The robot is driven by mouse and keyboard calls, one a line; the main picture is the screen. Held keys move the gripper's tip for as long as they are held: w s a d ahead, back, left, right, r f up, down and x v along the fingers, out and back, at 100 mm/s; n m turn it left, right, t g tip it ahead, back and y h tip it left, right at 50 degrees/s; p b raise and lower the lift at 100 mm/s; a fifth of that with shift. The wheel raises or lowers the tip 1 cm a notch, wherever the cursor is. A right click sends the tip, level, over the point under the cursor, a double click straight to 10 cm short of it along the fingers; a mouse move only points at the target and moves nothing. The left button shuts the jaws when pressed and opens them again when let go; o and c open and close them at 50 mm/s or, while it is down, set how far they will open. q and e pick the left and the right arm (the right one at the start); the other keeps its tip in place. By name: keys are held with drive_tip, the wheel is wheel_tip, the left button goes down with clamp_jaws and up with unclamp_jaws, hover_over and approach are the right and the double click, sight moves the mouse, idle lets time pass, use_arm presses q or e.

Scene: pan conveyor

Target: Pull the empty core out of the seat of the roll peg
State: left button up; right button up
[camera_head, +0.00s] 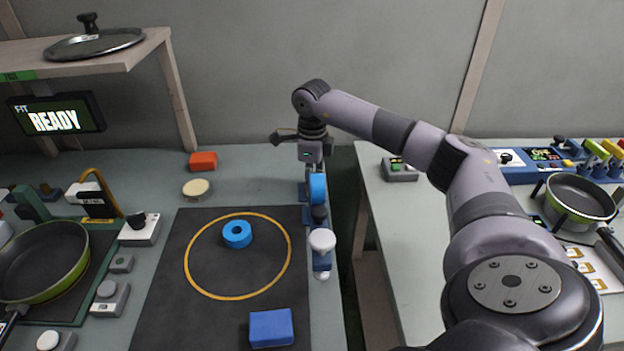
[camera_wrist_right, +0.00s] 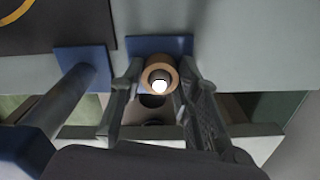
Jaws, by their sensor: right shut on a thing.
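The empty core (camera_wrist_right: 151,66) is a short brown ring in the right wrist view. It sits between the fingertips of my right gripper (camera_wrist_right: 160,78), which is shut on it. A bright white round end shows inside the core; I cannot tell how far the core is seated on the peg. In the head view my right gripper (camera_head: 312,160) is at the right edge of the left table, above and behind a blue and white fixture (camera_head: 322,240). The core is not clearly visible there. My left gripper is not in view.
A blue roll (camera_head: 237,241) lies inside a yellow circle on the dark mat (camera_head: 180,300). A blue block (camera_head: 271,328) is at the mat's front. An orange block (camera_head: 203,160) and a cream-topped disc (camera_head: 196,188) lie behind it. A gap separates the left table from the right table (camera_head: 390,230).

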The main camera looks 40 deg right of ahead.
drive_tip(key=shift+c, duration=1.3)
drive_tip(key=o, duration=0.4)
drive_tip(key=c, duration=0.3)
drive_tip(key=shift+c, duration=0.2)
drive_tip(key=shift+r, duration=0.15)
drive_tip(key=shift+r+p, duration=2.15)
drive_tip(key=shift+r, duration=0.3)
wheel_tip(320, 180, up, 8)
drive_tip(key=p, duration=0.6)
drive_tip(key=shift+f, duration=0.25)
